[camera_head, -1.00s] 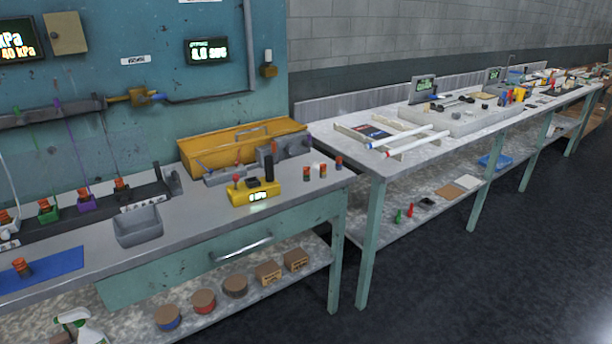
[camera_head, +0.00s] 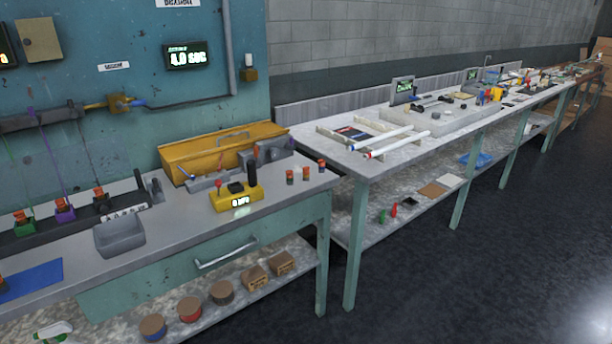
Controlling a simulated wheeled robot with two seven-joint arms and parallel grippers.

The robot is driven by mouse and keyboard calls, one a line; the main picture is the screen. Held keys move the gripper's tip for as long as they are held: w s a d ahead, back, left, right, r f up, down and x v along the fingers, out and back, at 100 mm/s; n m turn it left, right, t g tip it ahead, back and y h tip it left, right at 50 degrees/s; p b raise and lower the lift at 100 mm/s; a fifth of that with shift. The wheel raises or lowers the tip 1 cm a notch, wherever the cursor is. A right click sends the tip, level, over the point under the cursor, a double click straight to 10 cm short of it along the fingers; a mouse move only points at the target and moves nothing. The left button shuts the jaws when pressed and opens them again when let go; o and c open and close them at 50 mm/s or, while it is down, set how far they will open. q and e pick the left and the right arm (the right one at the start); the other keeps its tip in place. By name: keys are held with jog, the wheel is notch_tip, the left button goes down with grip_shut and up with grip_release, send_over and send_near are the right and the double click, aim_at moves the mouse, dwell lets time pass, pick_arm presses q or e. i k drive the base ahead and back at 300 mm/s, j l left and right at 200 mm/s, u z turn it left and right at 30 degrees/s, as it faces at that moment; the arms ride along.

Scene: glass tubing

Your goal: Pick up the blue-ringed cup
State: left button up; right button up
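I cannot make out for certain which thing is the blue-ringed cup. Three small orange-and-dark cup-like pieces stand on the near bench's right end: a left one (camera_head: 290,177), a middle one (camera_head: 305,174) and a right one (camera_head: 321,167). Their ring colours are too small to tell. Another orange-topped piece (camera_head: 3,284) is cut off at the left edge by the blue mat (camera_head: 32,280). A round brown-topped tin (camera_head: 152,328) with a blue side is on the lower shelf. Neither of my grippers is in view.
The near bench (camera_head: 185,236) carries a grey bin (camera_head: 119,238), a yellow gauge box (camera_head: 236,199) and an open yellow toolbox (camera_head: 220,148). A long second bench (camera_head: 375,163) with white tubes runs off right. Dark floor (camera_head: 480,270) at the lower right is clear.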

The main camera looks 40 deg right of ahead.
aim_at(321, 166)
jog(key=z, duration=1.3)
